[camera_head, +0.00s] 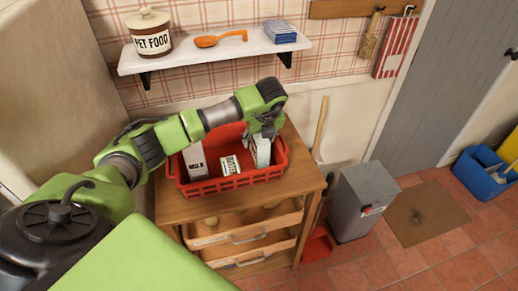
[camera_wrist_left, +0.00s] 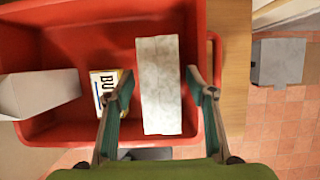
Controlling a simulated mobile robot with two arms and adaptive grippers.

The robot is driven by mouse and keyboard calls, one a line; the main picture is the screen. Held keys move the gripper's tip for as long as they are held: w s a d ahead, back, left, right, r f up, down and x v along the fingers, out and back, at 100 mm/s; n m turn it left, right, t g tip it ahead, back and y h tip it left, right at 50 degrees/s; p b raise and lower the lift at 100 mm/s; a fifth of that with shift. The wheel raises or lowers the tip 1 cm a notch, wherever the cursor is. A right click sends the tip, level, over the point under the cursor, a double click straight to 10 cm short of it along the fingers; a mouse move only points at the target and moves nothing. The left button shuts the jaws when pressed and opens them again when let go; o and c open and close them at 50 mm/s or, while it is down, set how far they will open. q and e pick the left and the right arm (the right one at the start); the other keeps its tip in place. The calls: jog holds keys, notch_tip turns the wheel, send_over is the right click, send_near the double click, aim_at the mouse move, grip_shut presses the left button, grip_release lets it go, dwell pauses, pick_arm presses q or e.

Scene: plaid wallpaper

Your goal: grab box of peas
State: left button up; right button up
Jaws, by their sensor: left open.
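A red plastic basket (camera_head: 222,185) stands on the wooden cabinet, and its wall fills the left of the left wrist view (camera_wrist_left: 90,15). A pale upright box (camera_head: 261,152) stands at its right end; its grey-white top shows in the left wrist view (camera_wrist_left: 158,80). I cannot read its label, so I cannot tell if it is the peas. My left gripper (camera_head: 267,128) is open above this box. In the left wrist view its two fingers (camera_wrist_left: 160,86) lie on either side of the box, with gaps. My right gripper is not in view.
A milk carton (camera_head: 195,160) and a butter pack (camera_head: 230,165) share the basket. A grey bin (camera_head: 360,202) stands right of the cabinet.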

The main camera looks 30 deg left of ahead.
pick_arm(q)
jog(key=c, duration=1.4)
jog(key=shift+r, duration=0.2)
